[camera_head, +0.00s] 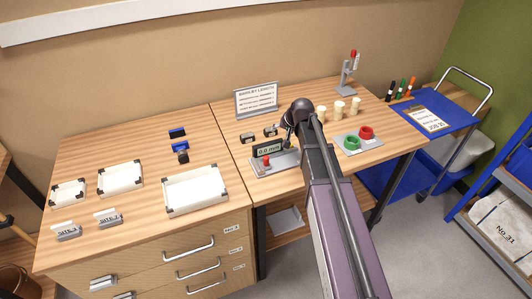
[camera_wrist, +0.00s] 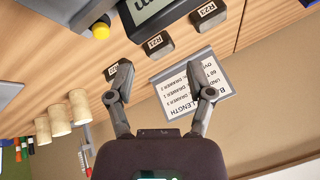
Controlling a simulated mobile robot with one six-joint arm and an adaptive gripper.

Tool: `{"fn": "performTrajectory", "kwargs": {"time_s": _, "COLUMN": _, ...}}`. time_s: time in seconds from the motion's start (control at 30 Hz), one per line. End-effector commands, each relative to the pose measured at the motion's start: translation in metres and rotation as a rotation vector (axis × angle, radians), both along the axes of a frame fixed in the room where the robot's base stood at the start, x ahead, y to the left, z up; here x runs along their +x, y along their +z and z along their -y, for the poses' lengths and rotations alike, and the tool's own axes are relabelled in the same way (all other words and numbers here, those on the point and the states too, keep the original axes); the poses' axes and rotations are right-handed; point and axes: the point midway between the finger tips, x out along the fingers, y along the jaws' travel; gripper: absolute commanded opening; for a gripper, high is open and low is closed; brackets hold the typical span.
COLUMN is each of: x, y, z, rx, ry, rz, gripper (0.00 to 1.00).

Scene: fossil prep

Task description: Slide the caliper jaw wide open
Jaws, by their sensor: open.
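The caliper (camera_head: 284,163) is a grey bench device with a dark display reading about 0.0 mm and a small red part at its front left. My arm and gripper cover its right side in the head view, so its jaw opening cannot be made out there. In the wrist view part of its display (camera_wrist: 152,14) shows at the top edge, with a yellow knob (camera_wrist: 100,29) and grey metal to its left. My gripper (camera_wrist: 162,97) is open and empty, its fingers apart from the caliper. In the head view it hangs above the table behind the caliper.
Small dark labelled blocks, R22 (camera_wrist: 118,74) and R21 (camera_wrist: 158,45), lie near the fingers. A sign (camera_head: 257,101) stands behind. White trays (camera_head: 195,189) are on the left table.

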Motion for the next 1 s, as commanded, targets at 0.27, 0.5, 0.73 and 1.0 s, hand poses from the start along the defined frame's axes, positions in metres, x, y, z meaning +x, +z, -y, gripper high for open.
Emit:
{"fn": "performTrajectory", "kwargs": {"time_s": 0.27, "x": -0.033, "y": 0.038, "z": -0.040, "rx": -0.189, "ry": 0.202, "rz": -0.213, "gripper": 0.68}}
{"fn": "performTrajectory", "kwargs": {"time_s": 0.5, "x": -0.060, "y": 0.062, "z": -0.059, "rx": -0.324, "ry": 0.322, "rz": -0.365, "gripper": 0.68}}
{"fn": "performTrajectory", "kwargs": {"time_s": 0.73, "x": -0.070, "y": 0.069, "z": -0.064, "rx": -0.375, "ry": 0.361, "rz": -0.424, "gripper": 0.68}}
{"fn": "performTrajectory", "kwargs": {"time_s": 1.0, "x": -0.071, "y": 0.068, "z": -0.064, "rx": -0.376, "ry": 0.362, "rz": -0.427, "gripper": 0.68}}
